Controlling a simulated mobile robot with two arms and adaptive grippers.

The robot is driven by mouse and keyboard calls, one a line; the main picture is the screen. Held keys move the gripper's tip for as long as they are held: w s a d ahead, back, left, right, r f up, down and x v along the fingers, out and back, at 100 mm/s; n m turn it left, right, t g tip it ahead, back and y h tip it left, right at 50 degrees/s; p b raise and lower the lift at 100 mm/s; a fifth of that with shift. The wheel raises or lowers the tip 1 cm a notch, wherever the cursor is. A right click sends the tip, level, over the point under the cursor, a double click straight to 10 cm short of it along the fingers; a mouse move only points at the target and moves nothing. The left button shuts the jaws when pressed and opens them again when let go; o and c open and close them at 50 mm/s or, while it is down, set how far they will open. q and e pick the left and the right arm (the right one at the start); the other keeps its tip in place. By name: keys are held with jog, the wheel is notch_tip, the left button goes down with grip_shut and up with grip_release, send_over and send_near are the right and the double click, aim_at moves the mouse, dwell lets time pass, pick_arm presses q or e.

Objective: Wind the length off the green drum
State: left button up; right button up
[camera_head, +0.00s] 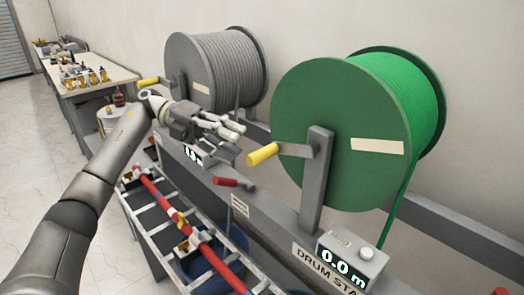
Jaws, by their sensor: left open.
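The green drum (310,110) stands on the right, wound with green cable (405,95). One strand hangs down from its right side. Its crank has a yellow handle (263,154) on the near side. A counter box (350,262) below the drum reads 0.0 m. My left gripper (238,142) is open and empty, just left of the yellow handle and apart from it in the picture. My right gripper is not in view.
A grey drum (215,68) with its own yellow handle (148,82) stands behind my left gripper. A red lever (228,182) sits on the stand. A red bar (160,195) lies along a metal ladder-like frame in front. A workbench (100,75) holds small items at far left.

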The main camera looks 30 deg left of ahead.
aim_at(261, 156)
pick_arm(q)
jog(key=p+x, duration=0.1)
jog(key=x, duration=0.2)
jog(key=p+x, duration=0.1)
jog(key=x, duration=0.3)
jog(key=shift+w+d+f, duration=0.1)
jog(key=shift+w+d, duration=0.15)
jog(key=shift+d, duration=0.15)
jog(key=c, duration=0.3)
grip_shut()
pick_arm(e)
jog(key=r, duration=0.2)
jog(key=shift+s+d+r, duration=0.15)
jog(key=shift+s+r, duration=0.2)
